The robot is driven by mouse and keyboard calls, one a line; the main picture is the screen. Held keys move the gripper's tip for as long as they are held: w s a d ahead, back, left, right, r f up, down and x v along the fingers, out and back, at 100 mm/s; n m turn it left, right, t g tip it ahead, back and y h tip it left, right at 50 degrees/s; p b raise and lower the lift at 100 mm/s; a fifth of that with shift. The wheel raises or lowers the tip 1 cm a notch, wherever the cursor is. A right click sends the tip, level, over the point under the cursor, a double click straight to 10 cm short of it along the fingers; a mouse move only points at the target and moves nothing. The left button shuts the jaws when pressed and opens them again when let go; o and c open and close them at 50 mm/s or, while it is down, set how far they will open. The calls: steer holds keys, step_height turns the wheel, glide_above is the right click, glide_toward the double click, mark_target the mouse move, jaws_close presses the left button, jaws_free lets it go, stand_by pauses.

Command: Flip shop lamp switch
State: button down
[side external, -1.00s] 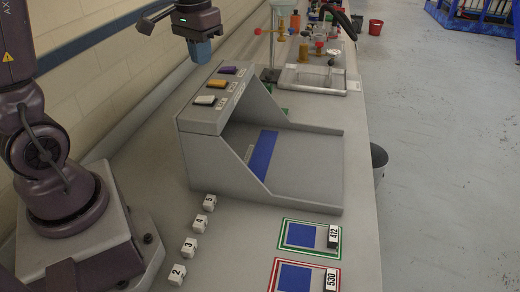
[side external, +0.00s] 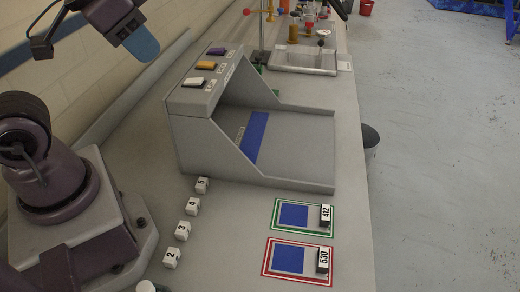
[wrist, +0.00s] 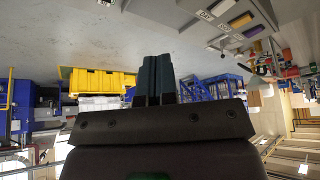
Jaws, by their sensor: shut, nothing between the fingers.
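A grey light cabinet (side external: 205,98) stands on the bench. Its sloped top panel carries three rocker switches: white (side external: 194,83), orange (side external: 206,65) and purple (side external: 217,51). My gripper (side external: 142,44) is in the air to the left of the panel, tilted, touching nothing. In the wrist view its dark blue fingers (wrist: 155,78) are together and empty. The orange switch (wrist: 239,20) and purple switch (wrist: 252,32) show upside down at that view's upper right.
Numbered white blocks (side external: 183,231) stand in a row in front of the cabinet. Green-edged (side external: 280,226) and red-edged (side external: 269,275) cards lie at the right front, with black-and-white number tags. A tray (side external: 305,61) and bottles stand behind the cabinet. The wall is close on the left.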

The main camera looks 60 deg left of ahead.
step_height(320, 180, up, 2)
steer(key=n+g+y, duration=0.2)
steer(key=n+g, duration=0.1)
steer(key=n, duration=0.6)
glide_above(211, 63)
steer(key=s+d, duration=0.2)
steer(key=d, duration=0.1)
steer(key=shift+s+a, duration=0.25)
steer(key=x, duration=1.2)
steer(key=shift+s+d+f, duration=0.1)
steer(key=shift+s+f, duration=0.25)
steer(key=shift+f, duration=0.7)
